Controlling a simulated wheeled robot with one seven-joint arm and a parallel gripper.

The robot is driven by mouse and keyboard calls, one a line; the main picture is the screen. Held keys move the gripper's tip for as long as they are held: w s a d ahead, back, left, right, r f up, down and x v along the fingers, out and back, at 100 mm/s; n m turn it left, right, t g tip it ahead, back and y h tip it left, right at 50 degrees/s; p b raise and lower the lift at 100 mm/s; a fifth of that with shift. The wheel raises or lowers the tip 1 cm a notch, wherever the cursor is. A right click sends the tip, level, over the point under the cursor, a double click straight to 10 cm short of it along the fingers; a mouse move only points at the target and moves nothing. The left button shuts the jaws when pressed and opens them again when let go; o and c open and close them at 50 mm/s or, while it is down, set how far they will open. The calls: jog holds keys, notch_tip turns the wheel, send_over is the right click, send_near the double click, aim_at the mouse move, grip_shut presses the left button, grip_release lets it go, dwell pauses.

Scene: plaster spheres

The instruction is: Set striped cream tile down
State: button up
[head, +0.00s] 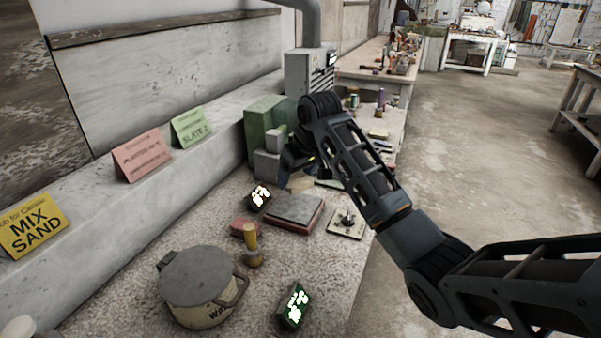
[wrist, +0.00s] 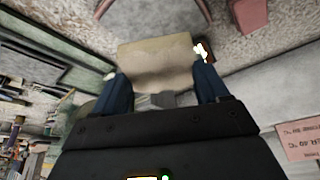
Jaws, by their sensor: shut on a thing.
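My gripper (wrist: 162,78) is shut on the cream tile (wrist: 155,62), which sits between its two dark blue fingers in the wrist view. The tile looks plain beige there; I cannot make out stripes. In the head view my gripper (head: 295,168) is above the back part of the stone worktop, and the tile (head: 300,183) shows as a small beige patch below it, partly hidden by the arm. I cannot tell for certain whether the tile touches anything below.
Near the gripper lie a grey slab with a red edge (head: 294,208), a dark box with white marks (head: 259,197), a red block (head: 245,228) and a pale plate with a knob (head: 347,223). A lidded pot (head: 198,282) stands in front. A green machine (head: 262,125) stands behind.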

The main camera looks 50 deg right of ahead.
aim_at(293, 204)
jog(key=shift+r+p, duration=0.15)
jog(key=shift+p, duration=0.25)
jog(key=shift+f+b, duration=1.1)
jog(key=shift+f, duration=1.8)
jog(key=shift+p, duration=0.8)
jog(key=shift+f, duration=0.7)
jog(key=o, duration=1.2)
